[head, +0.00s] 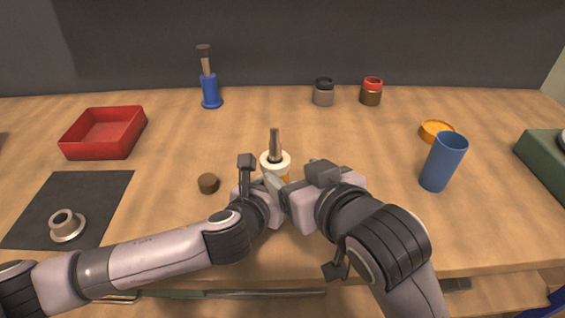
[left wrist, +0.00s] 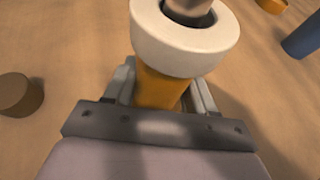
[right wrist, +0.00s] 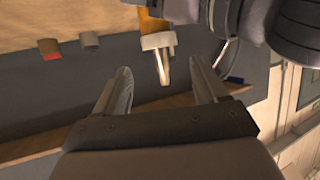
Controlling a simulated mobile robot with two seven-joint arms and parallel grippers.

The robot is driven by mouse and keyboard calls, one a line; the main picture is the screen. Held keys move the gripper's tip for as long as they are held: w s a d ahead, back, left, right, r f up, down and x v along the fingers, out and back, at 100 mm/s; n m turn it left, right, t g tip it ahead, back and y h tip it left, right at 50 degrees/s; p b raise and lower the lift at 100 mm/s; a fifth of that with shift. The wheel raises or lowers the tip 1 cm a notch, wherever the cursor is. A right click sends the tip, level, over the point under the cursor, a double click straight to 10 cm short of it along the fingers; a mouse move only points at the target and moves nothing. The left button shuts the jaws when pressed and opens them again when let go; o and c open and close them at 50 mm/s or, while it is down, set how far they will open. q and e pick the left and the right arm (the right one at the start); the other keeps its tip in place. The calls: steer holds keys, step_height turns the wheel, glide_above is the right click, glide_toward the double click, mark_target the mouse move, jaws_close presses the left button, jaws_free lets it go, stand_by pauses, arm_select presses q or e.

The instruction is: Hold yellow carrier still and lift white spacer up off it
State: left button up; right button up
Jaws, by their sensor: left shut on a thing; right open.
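The white spacer (head: 268,160) is a ring around a brown-grey post at the centre of the table. It sits on top of the yellow carrier (head: 285,178). In the left wrist view the white spacer (left wrist: 172,45) rests over the yellow carrier (left wrist: 158,90). My left gripper (left wrist: 162,80) is shut on the yellow carrier below the spacer. My right gripper (right wrist: 160,80) is open and empty. In the right wrist view the spacer (right wrist: 158,41) and its post lie beyond and between the open fingers. In the head view my arms hide most of the carrier.
A brown round piece (head: 208,183) stands left of the carrier. A red tray (head: 72,146), a dark mat (head: 100,190) with a metal flanged part (head: 67,226), and a blue holder (head: 211,92) are farther left. A blue cup (head: 443,162) and an orange ring (head: 434,128) stand right.

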mark_target(277, 161)
arm_select(q)
steer(key=shift+f, duration=0.15)
arm_select(e)
steer(key=x, duration=0.8)
steer(key=shift+w+f, duration=0.1)
steer(key=c, duration=0.8)
steer(key=shift+r, duration=5.1)
arm_select(q)
steer(key=o, duration=1.1)
